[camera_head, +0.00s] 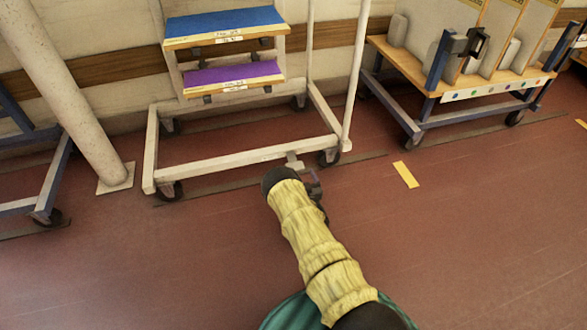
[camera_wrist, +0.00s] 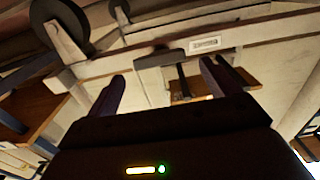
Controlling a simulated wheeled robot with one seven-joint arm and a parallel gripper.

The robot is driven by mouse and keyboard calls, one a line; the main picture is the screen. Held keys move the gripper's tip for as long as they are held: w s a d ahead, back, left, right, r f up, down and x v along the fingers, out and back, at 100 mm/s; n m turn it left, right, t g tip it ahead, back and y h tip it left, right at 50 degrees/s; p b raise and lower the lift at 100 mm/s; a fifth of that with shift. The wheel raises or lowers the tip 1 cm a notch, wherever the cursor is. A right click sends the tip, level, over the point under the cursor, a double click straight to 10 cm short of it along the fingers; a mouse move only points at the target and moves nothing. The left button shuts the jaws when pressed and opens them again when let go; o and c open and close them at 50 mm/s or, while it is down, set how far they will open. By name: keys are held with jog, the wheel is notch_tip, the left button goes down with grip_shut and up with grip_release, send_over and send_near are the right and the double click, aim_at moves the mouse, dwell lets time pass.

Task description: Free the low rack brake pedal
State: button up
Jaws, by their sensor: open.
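The low rack (camera_head: 215,163) is a cream wheeled frame standing by the wall in the head view. A small grey brake pedal (camera_head: 294,160) sticks out low from its front rail, near the right front wheel (camera_head: 329,157). My gripper (camera_head: 314,187) is just in front of the pedal, partly hidden behind my yellow-sleeved arm. In the wrist view, the two dark fingers of my gripper (camera_wrist: 166,82) are apart, with the grey pedal (camera_wrist: 152,62) between and beyond them, below the rack rail (camera_wrist: 215,46). I cannot tell whether the fingers touch the pedal.
Blue and purple shelves (camera_head: 225,22) sit on the rack. A blue-framed cart (camera_head: 470,105) with upright panels stands at right. A slanted pillar (camera_head: 65,85) and another blue frame (camera_head: 45,190) are at left. The red floor is open at right, with a yellow mark (camera_head: 405,174).

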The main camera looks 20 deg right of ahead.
aim_at(293, 163)
jog(key=w+b, duration=0.4)
jog(key=w, duration=0.3)
jog(key=shift+w+f, duration=0.15)
jog(key=shift+w, duration=0.4)
jog(key=shift+c, duration=0.5)
jog(key=c, duration=1.3)
jog(key=shift+a, duration=0.1)
